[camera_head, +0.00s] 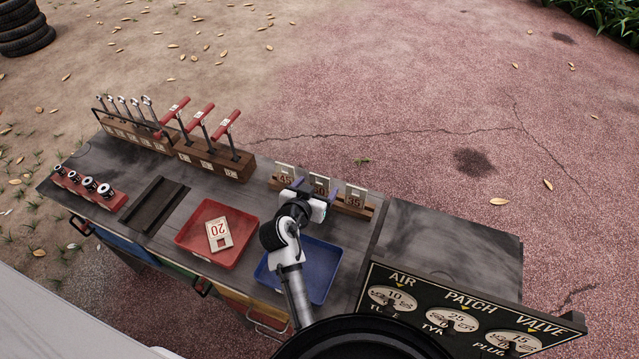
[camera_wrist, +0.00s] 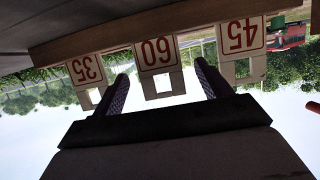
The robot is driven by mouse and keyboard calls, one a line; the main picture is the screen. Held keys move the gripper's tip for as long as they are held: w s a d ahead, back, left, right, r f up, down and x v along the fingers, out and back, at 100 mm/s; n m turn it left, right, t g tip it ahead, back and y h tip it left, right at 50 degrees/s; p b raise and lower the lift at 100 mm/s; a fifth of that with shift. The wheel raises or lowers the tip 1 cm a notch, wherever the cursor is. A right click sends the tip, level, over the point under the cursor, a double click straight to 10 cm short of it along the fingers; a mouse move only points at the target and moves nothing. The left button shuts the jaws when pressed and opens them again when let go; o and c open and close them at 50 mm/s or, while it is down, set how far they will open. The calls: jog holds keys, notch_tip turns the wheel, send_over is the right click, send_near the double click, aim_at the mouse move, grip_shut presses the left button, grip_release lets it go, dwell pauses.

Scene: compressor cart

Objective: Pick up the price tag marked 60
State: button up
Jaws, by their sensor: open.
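The price tag marked 60 (camera_wrist: 157,52) is a white card with red digits and a square cut-out. It stands in a wooden rack, between the tag marked 35 (camera_wrist: 86,69) and the tag marked 45 (camera_wrist: 241,37), and appears upside down in the wrist view. My gripper (camera_wrist: 161,72) is open, with one finger on each side of the 60 tag and visible gaps to it. Nothing is held. In the head view the 60 tag (camera_head: 319,184) is partly hidden behind my gripper (camera_head: 314,190).
The wooden rack (camera_head: 366,212) stands at the cart's far edge. A red tray (camera_head: 190,240) holds a tag marked 20 (camera_head: 218,233). A blue tray (camera_head: 325,262) lies under my arm. Red-handled tools (camera_head: 200,117) stand left. A price board (camera_head: 455,315) is front right.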

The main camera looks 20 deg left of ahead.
jog(key=shift+w+f, duration=0.15)
jog(key=shift+w, duration=0.1)
jog(key=c, duration=1)
jog(key=shift+c, duration=0.2)
